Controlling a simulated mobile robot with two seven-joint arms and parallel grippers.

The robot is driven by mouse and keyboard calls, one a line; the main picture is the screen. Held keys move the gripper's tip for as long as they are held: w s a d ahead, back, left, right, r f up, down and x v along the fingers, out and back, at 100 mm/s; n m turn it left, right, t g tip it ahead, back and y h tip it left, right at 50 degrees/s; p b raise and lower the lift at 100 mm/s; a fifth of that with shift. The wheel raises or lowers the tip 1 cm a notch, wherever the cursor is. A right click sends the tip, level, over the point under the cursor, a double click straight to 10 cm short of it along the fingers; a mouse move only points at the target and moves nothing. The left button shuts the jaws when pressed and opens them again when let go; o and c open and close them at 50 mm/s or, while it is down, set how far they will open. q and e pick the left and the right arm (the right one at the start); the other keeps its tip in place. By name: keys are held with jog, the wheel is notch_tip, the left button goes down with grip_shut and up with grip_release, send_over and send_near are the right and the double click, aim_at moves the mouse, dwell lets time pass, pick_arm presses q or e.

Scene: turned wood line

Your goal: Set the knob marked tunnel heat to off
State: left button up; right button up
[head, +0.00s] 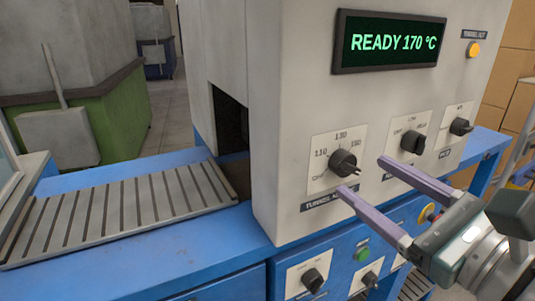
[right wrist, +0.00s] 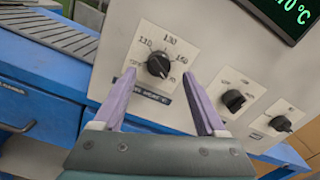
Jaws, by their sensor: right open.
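The black tunnel heat knob (head: 344,161) sits on a white scale plate on the pale machine front. Temperature numbers ring it, with a small word at lower left that looks like OFF. I cannot tell for sure where its pointer aims. The knob also shows in the right wrist view (right wrist: 158,64), between the fingertips. My right gripper (head: 363,176) is open and empty, its lilac fingers pointing at the panel. In the head view its tips are just below and right of the knob, apparently not touching it. My left gripper is out of view.
Two more black knobs (head: 413,142) (head: 461,126) are to the right. A display (head: 390,42) above reads READY 170 °C, beside a lit amber lamp (head: 473,49). The blue lower panel holds more knobs and a green button (head: 362,255). A slatted conveyor (head: 120,210) lies left.

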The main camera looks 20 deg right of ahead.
aim_at(354, 171)
jog(key=shift+w+a, duration=0.2)
jog(key=shift+w, duration=1.7)
jog(key=shift+c, duration=0.4)
grip_shut()
